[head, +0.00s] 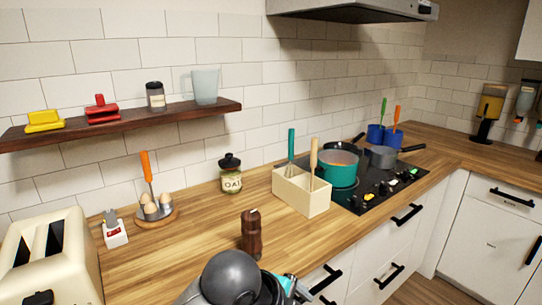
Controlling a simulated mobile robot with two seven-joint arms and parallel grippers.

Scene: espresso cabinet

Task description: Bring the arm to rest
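At the bottom edge of the head view, part of my own arm shows as a dark grey rounded joint with light grey and teal parts. I cannot tell which arm it belongs to. No gripper fingers are visible, so neither gripper can be seen. A dark brown pepper mill (251,235) is upright on the wooden counter (190,243), just beyond the arm part in the picture.
A cream toaster (72,262) stands at left, with an egg holder (157,214) behind it. An oat jar (231,177) and a cream utensil box (301,193) stand near the hob (375,188), which bears a teal pot (338,169). A wooden shelf (150,118) hangs above.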

